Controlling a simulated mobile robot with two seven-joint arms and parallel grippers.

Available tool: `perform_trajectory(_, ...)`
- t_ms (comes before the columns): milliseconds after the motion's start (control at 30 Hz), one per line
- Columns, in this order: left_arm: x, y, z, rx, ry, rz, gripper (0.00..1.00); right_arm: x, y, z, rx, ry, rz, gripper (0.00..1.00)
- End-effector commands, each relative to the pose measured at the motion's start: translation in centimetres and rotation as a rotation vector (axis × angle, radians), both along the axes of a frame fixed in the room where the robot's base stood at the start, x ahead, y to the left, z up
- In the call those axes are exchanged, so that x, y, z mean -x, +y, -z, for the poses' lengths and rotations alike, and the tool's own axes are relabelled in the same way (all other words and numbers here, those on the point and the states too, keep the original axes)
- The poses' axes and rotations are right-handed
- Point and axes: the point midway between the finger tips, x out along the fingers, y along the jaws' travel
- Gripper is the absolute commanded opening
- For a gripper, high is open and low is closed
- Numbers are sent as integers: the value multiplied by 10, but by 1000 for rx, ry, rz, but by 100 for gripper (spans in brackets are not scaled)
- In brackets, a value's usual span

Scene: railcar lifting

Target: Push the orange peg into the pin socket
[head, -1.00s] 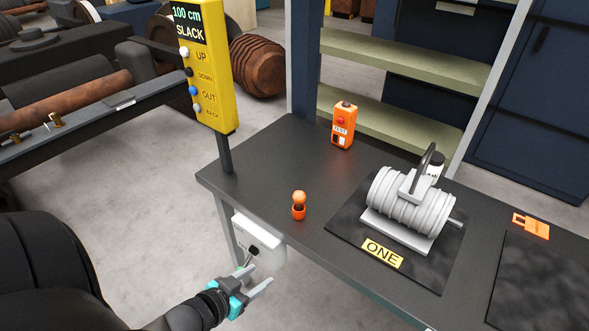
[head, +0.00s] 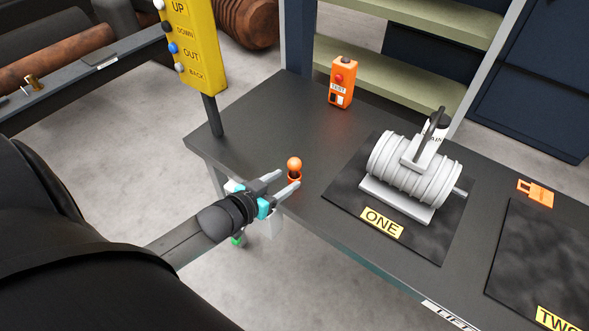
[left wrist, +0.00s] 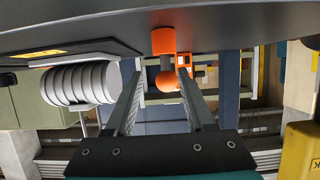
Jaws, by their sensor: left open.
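The orange peg (head: 294,163) stands upright near the table's left front edge, with a round knob on top and a dark stem below. Its stem meets an orange cup-like base (head: 296,181); I cannot tell whether this is the pin socket. My left gripper (head: 288,179) is open at the peg, and one finger overlaps the base in the head view. In the left wrist view, which looks inverted, the knob (left wrist: 167,81) shows between the two fingers (left wrist: 160,84), with no grip on it. My right gripper is not in view.
A grey ribbed cylinder (head: 413,172) with a black handle sits on the dark mat behind label ONE (head: 382,222). An orange button box (head: 341,83) stands at the back of the table (head: 260,130). A yellow control panel (head: 192,45) rises at the left corner.

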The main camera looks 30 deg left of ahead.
Motion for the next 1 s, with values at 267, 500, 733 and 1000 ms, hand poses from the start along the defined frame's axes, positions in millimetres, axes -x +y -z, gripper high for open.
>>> perform_trajectory(267,-15,0,6,-1,0,-1,55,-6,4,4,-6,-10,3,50)
perform_trajectory(500,-43,6,14,-3,-2,-1,55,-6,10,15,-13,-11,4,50)
perform_trajectory(733,-58,3,22,0,1,0,55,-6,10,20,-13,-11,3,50)
perform_trajectory(1000,-60,3,21,-1,1,0,55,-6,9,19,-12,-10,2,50)
